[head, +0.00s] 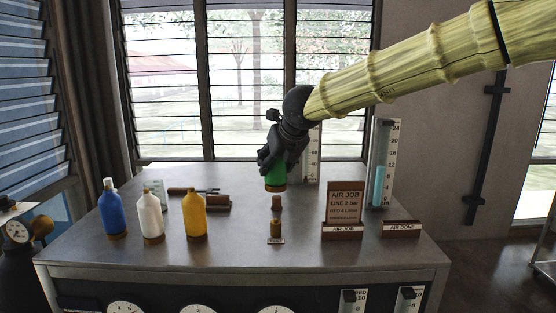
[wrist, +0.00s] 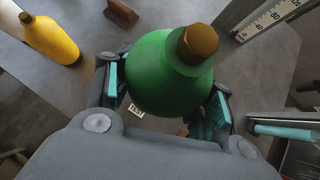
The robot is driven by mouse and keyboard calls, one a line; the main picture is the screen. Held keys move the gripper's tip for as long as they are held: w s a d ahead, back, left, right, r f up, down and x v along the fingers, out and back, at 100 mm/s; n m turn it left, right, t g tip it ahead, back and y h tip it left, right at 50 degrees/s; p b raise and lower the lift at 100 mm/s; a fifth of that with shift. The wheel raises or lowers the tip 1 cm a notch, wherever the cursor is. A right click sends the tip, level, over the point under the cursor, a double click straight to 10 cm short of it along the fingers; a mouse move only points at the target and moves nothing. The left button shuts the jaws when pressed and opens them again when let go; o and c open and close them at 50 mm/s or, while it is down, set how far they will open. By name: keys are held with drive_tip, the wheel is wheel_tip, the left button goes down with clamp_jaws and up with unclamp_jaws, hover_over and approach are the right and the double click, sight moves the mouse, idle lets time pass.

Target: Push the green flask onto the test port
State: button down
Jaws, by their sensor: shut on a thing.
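The green flask (head: 275,178) hangs below my gripper (head: 277,163) in the head view, above the bench and apart from it. My gripper is shut around the flask's body. In the wrist view the green flask (wrist: 168,78) sits between the two finger pads, with its brown cap (wrist: 198,44) toward the camera. The test port seems to be the short brown post (head: 276,228) with a small label (head: 276,241) at its front. The flask is above and behind this post. In the wrist view the label (wrist: 136,111) shows beside the flask; the post is mostly hidden.
Blue (head: 111,212), white (head: 150,217) and yellow (head: 195,214) flasks stand at the left of the bench (head: 240,254). A second brown stub (head: 276,202) stands behind the labelled post. An AIR JOB sign (head: 345,205) and an AIR DONE block (head: 401,229) stand right.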

sight(279, 191)
drive_tip(key=shift+f+b, duration=2.25)
drive_tip(key=shift+f, duration=1.05)
drive_tip(key=shift+f, duration=0.25)
drive_tip(key=shift+f+b, duration=0.3)
drive_tip(key=shift+f, duration=0.05)
drive_tip(key=shift+f+b, duration=0.7)
drive_tip(key=shift+f, duration=0.25)
drive_tip(key=shift+c, duration=2.4)
unclamp_jaws()
drive_tip(key=shift+s+r, duration=0.1)
drive_tip(key=shift+r, duration=0.05)
